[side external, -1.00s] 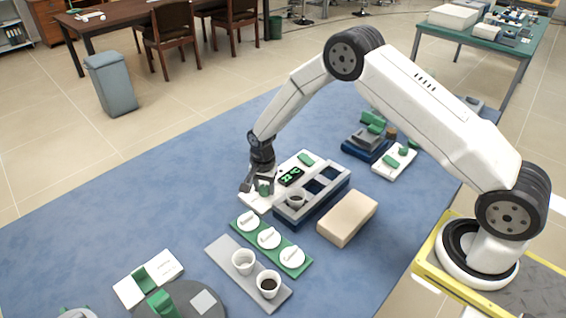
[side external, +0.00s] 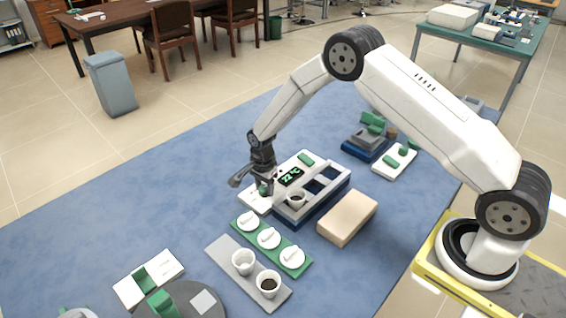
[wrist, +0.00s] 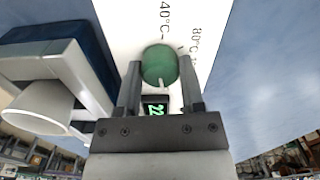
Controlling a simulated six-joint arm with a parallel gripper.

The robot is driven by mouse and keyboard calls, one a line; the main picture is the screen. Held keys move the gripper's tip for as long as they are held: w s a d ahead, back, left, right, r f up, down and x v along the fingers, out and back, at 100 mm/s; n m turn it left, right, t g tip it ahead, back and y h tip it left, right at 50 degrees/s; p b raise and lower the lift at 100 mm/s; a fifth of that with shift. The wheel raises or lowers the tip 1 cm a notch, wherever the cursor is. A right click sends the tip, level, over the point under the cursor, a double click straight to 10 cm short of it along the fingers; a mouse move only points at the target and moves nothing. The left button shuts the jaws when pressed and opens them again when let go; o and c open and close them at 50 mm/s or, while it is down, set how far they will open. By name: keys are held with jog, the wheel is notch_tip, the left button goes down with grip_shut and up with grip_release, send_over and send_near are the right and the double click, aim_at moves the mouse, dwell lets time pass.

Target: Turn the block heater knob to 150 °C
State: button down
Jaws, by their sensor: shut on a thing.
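The block heater (side external: 322,203) stands on the blue table, with a white panel, a dark display (side external: 291,176) lit with green "22 °C" and a white cup (side external: 297,198) in one well. The round green knob (wrist: 159,64) sits on the panel, with a white pointer mark on its lower edge in the wrist view. "40°C" and "80°C" print shows above it. My gripper (wrist: 160,78) is shut on the knob, one finger on each side. In the side view my gripper (side external: 263,187) points down at the panel's left end and mostly hides the knob.
A green rack (side external: 243,233) with three white lids and a grey tray (side external: 219,254) with two cups stand in front of the heater. A beige block (side external: 347,217) is to its right. The blue table (side external: 130,225) to the left is clear.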

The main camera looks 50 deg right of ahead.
aim_at(265, 187)
jog(key=shift+c, duration=1)
grip_release()
jog(key=shift+r, duration=0.15)
jog(key=shift+r, duration=3.8)
jog(key=shift+s+r+n, duration=0.3)
jog(key=shift+r, duration=0.1)
jog(key=s+r+n+t, duration=0.1)
jog(key=s+r+n, duration=0.2)
jog(key=s+n, duration=0.2)
jog(key=s+r+n, duration=0.3)
jog(key=s+n, duration=0.3)
jog(key=s, duration=0.4)
jog(key=s+d+r+n+t, duration=0.1)
jog(key=s+r+n, duration=0.2)
jog(key=s+n, duration=0.2)
jog(key=shift+s+r+t, duration=0.3)
jog(key=shift+s+r, duration=0.05)
jog(key=shift+s, duration=0.85)
